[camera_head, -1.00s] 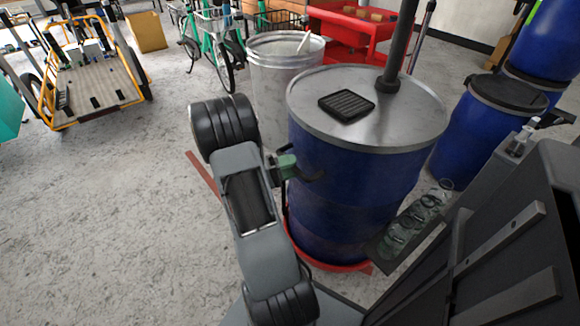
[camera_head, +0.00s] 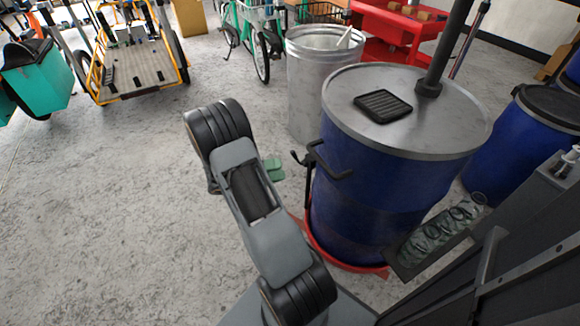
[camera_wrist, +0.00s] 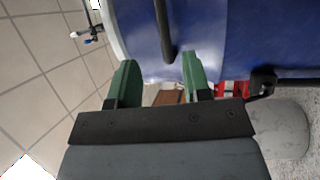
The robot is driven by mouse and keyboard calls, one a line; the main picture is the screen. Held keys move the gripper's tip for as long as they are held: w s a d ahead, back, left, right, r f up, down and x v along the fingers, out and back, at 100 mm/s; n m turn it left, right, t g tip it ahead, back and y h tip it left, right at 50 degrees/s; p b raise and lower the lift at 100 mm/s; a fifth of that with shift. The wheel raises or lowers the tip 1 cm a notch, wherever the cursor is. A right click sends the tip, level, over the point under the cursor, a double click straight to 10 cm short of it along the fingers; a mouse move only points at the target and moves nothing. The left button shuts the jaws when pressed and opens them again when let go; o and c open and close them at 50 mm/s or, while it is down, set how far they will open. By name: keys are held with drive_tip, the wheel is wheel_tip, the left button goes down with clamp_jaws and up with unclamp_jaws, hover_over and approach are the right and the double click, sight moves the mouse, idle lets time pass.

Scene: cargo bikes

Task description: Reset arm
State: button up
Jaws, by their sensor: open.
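My gripper (camera_wrist: 158,85) shows in the wrist view with its two green fingers apart and nothing between them. In the head view my grey and black arm (camera_head: 245,195) stands in the lower middle, and a green finger (camera_head: 272,168) shows beside it. The arm hides the rest of the gripper there. A blue drum (camera_head: 365,190) with a grey metal lid stands to the right of my gripper, with a gap between them in the head view. The drum (camera_wrist: 220,35) fills the upper part of the wrist view, beyond the fingertips, with a dark handle on its side.
The drum stands on a red base (camera_head: 345,258). A metal bin (camera_head: 312,85) is behind it. Another blue barrel (camera_head: 520,145) is at right. A yellow-framed cargo bike (camera_head: 135,65) and a teal box (camera_head: 38,78) are at back left. The floor at left is clear.

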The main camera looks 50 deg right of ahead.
drive_tip(key=shift+w+a+f, duration=0.1)
drive_tip(key=shift+w+a, duration=0.25)
idle(0.5)
